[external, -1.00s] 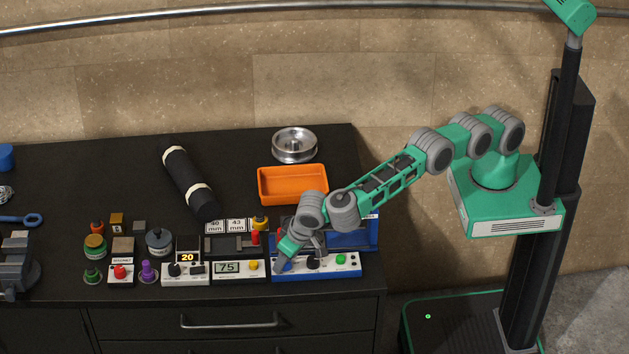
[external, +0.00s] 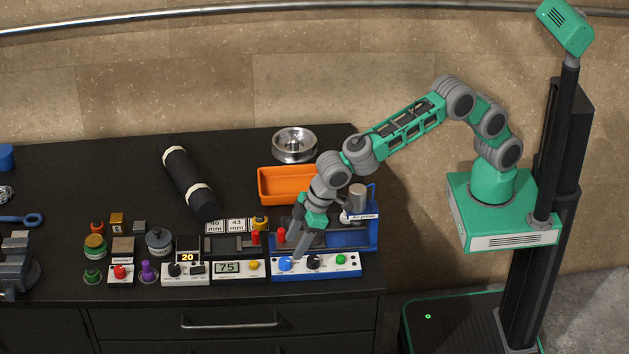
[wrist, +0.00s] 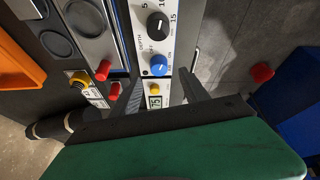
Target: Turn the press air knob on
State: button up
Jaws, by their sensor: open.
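The press is a blue unit (external: 368,236) with a white front panel (external: 327,268) at the right end of the bench. The panel carries a blue knob (external: 285,264), a black knob (external: 313,262) and a green button (external: 341,259). My gripper (external: 297,256) points down at the panel beside the blue knob. In the wrist view my gripper (wrist: 161,77) is open and empty. The blue knob (wrist: 159,65) sits just ahead of the gap between the fingertips, and the black knob (wrist: 157,25) is farther on. Contact with the blue knob cannot be told.
Left of the panel is a white box with a 75 display (external: 228,268) and yellow button. Behind are a red-handled rail (external: 230,244), an orange tray (external: 284,186) and a black roll (external: 188,180). The bench's right edge is close to the press.

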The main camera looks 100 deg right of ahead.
jog(key=s+n+g+b, duration=0.1)
jog(key=s, duration=0.3)
jog(key=s+d+n+g+h+b, duration=0.1)
jog(key=s+n, duration=0.1)
jog(key=s, duration=0.3)
jog(key=s+n+g+b, duration=0.1)
jog(key=s, duration=0.4)
jog(key=shift+s+d+g, duration=0.15)
jog(key=shift+d+g, duration=0.05)
jog(key=shift+g, duration=0.2)
jog(key=s+d+n+g+h+b, duration=0.1)
jog(key=s+d+n+g+b, duration=0.1)
jog(key=s, duration=1.1)
jog(key=shift+s+d+r+n+g+h, duration=0.35)
jog(key=shift+n+g, duration=0.45)
jog(key=shift+n, duration=0.4)
